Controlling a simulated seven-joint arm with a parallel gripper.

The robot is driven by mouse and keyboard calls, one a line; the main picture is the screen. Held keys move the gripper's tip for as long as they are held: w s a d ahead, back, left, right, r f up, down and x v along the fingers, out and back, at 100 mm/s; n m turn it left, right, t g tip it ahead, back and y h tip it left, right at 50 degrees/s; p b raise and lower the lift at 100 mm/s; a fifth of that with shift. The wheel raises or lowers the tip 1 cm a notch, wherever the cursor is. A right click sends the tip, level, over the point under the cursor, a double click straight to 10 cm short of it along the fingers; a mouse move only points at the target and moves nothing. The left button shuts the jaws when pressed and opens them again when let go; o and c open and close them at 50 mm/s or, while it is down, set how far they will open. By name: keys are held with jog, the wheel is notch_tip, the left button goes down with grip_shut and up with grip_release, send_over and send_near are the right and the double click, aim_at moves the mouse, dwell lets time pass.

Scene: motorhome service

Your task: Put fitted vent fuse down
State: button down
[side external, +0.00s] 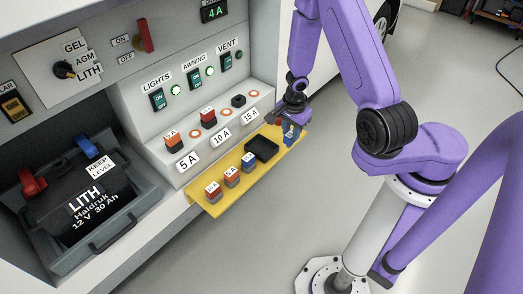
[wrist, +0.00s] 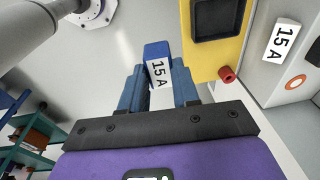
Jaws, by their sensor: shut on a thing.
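My gripper (wrist: 158,85) is shut on a blue fuse marked 15 A (wrist: 157,58), which sits between its blue fingers in the wrist view. In the side view my gripper (side external: 291,130) is at the right end of the yellow shelf (side external: 205,205); the held fuse is small there. In the wrist view the fuse appears beside the shelf edge, over the floor; its height cannot be told. The black tray (side external: 262,148) on the shelf looks empty. The vent position above the 15 A label (side external: 250,117) shows a black socket (side external: 238,101) with no coloured fuse.
Red (side external: 213,190), orange (side external: 232,176) and blue (side external: 249,161) fuses stand on the shelf. An orange fuse (side external: 172,136) and a red fuse (side external: 208,116) sit in the panel. A red peg (wrist: 227,74) sticks out near the shelf edge. Open floor lies to the right.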

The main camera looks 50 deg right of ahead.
jog(key=shift+w+d+f, duration=0.25)
jog(key=shift+w+f, duration=1.95)
jog(key=shift+w, duration=0.1)
jog(key=shift+w+d+f, duration=0.3)
jog(key=shift+w+f, duration=1.85)
jog(key=shift+w, duration=0.1)
jog(key=shift+w+d+f, duration=0.25)
jog(key=shift+w+f, duration=1.95)
jog(key=shift+w, duration=0.1)
jog(key=c, duration=0.8)
grip_release()
jog(key=shift+f, duration=0.1)
jog(key=r, duration=0.4)
jog(key=a+r, duration=0.1)
jog(key=r, duration=0.7)
jog(key=shift+s+a+r, duration=0.15)
jog(key=shift+s+r, duration=0.05)
jog(key=shift+s, duration=0.2)
